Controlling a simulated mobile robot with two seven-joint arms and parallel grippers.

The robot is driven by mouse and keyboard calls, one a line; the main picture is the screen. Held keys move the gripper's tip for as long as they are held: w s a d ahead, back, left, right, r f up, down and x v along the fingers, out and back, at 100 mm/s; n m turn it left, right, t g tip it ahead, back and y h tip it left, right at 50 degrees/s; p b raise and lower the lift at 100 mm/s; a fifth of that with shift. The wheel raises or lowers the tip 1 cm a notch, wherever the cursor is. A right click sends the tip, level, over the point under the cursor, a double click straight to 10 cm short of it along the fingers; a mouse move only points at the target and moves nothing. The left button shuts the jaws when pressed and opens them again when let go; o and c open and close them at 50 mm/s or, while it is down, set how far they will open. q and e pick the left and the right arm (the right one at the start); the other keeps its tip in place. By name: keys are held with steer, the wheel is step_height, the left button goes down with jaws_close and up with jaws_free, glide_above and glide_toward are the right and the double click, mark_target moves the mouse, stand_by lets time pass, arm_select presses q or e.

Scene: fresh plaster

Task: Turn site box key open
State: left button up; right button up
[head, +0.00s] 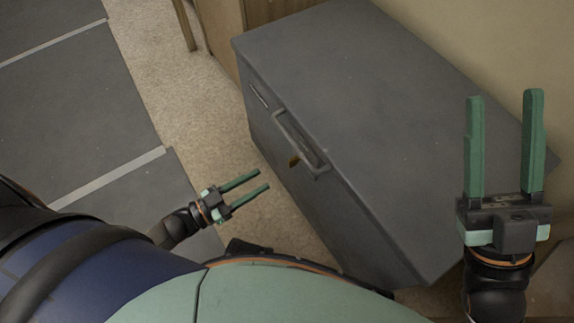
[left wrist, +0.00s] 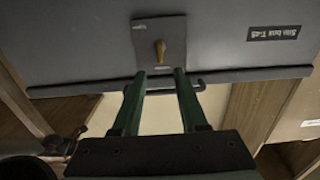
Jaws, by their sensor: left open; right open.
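The dark grey site box (head: 370,90) stands against the wall in the head view. A small brass key (head: 293,160) shows on its front, beside the handle (head: 302,145). In the left wrist view the key (left wrist: 159,51) sits upright on a square lock plate (left wrist: 174,28). My left gripper (head: 263,179) is open and empty, its fingers pointing at the box front near the key. In the left wrist view the fingertips (left wrist: 160,73) appear on either side below the key, apart from it. My right gripper (head: 505,97) is open and empty above the box's right end.
A label (left wrist: 274,33) reading about "Site box T-45" is on the box front. Wooden furniture (head: 222,35) stands beyond the box's far end. Carpet (head: 165,80) and dark floor panels (head: 75,95) lie open to the left.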

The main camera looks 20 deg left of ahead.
mark_target(295, 161)
arm_select(q)
steer(key=b+x, duration=0.2)
steer(key=x, duration=0.7)
steer(key=shift+w, duration=0.25)
steer(key=shift+d, duration=0.15)
steer(key=shift+c, duration=0.2)
jaws_close()
